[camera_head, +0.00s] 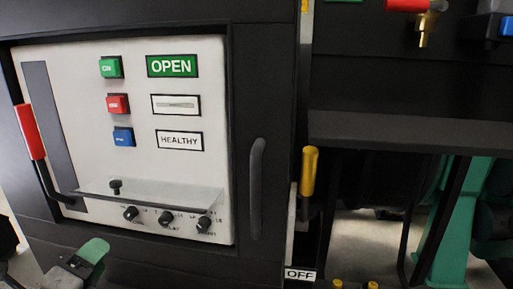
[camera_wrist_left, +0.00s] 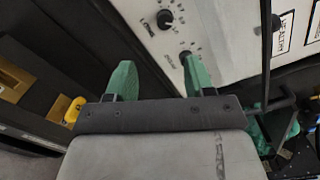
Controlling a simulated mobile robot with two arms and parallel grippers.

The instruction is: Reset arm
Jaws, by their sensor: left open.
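My left gripper (camera_head: 88,256) shows at the bottom left of the head view, below the panel's lower edge, with one green fingertip clear. In the left wrist view, my left gripper (camera_wrist_left: 159,80) has its two green fingers apart with nothing held between them. The white control panel (camera_head: 150,75) lies ahead; its lower part, with black knobs (camera_wrist_left: 165,18), shows beyond the fingers in the wrist view. A lever with a red handle (camera_head: 30,132) stands at the panel's left side, tilted up and left, above and apart from my gripper. My right gripper is in neither view.
The panel carries green (camera_head: 110,67), red (camera_head: 117,103) and blue (camera_head: 123,137) buttons, an OPEN sign (camera_head: 172,66) and a HEALTHY sign (camera_head: 179,140). A clear flap (camera_head: 150,193) juts above the knobs. A dark door handle (camera_head: 256,188) and yellow-handled lever (camera_head: 309,172) stand to the right.

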